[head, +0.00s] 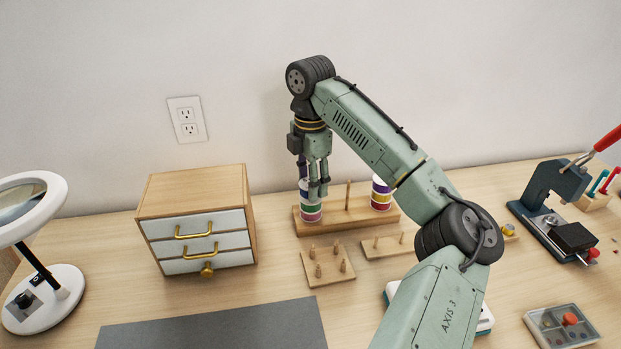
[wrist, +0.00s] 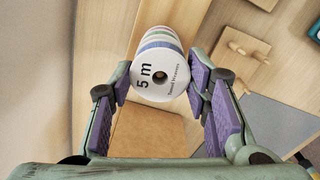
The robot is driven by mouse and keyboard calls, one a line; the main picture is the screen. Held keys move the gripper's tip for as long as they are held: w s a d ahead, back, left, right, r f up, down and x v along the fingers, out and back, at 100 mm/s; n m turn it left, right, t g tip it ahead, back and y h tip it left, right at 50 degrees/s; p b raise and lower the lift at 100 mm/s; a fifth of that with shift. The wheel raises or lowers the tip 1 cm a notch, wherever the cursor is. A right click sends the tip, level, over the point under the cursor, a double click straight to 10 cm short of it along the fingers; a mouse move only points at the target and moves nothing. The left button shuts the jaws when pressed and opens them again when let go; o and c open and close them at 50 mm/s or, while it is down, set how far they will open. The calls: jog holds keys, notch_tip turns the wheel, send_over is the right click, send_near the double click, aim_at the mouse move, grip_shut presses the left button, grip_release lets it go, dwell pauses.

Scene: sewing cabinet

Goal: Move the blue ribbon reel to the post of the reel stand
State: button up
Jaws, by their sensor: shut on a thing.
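The reel stand (head: 352,218) is a wooden base at the back of the table. Its middle post (head: 348,193) is bare. A stack of ribbon reels is at its left end, with a green and red reel (head: 311,212) low in it. My gripper (head: 318,190) points down there, its fingers on either side of the top reel. In the wrist view the blue ribbon reel (wrist: 146,84) shows its white face marked "5 m" and a dark hole between the finger pads (wrist: 160,82). I cannot tell whether it is raised off the reels below.
Another reel stack (head: 381,193) stands at the stand's right end. Small peg boards (head: 328,265) lie in front. A drawer cabinet (head: 198,222) stands left, with a grey mat (head: 215,328) before it. A dark press (head: 548,205) stands far right.

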jog(key=o, duration=1.1)
notch_tip(320, 180, up, 12)
jog(key=shift+r, duration=0.1)
dwell(0.4)
